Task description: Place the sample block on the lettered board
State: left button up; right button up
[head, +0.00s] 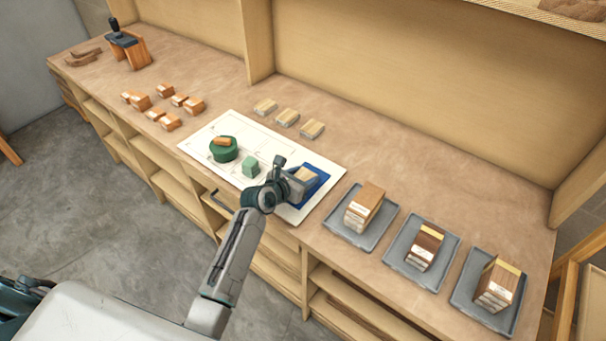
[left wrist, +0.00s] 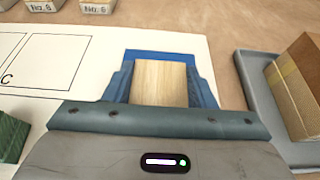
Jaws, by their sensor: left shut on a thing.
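The lettered board (head: 200,145) is a white sheet with outlined boxes on the bench; a letter C box on it (left wrist: 50,62) shows in the left wrist view. My left gripper (head: 304,176) is over the board's right end, shut on a light wood sample block (left wrist: 160,82). The block (head: 306,173) is partly hidden by the gripper in the head view. A blue patch (head: 318,180) lies around and under the gripper there. Whether the block touches the surface below, I cannot tell. My right gripper is not in view.
Grey trays with stacked blocks (head: 340,230) are to the right. Pale labelled blocks (head: 287,117) lie behind; several orange blocks (head: 170,122) lie left.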

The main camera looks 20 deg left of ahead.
pick_arm(q)
jog(key=shift+f, duration=0.15)
jog(key=o, duration=1)
jog(key=shift+c, duration=0.2)
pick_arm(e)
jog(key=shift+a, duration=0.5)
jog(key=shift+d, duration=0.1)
pick_arm(q)
jog(key=shift+s, duration=0.15)
jog(key=b+v, duration=0.1)
jog(key=v, duration=1)
jog(key=shift+a+r, duration=0.1)
jog(key=shift+r, duration=0.15)
jog(key=shift+s+r, duration=0.15)
jog(key=shift+s, duration=0.15)
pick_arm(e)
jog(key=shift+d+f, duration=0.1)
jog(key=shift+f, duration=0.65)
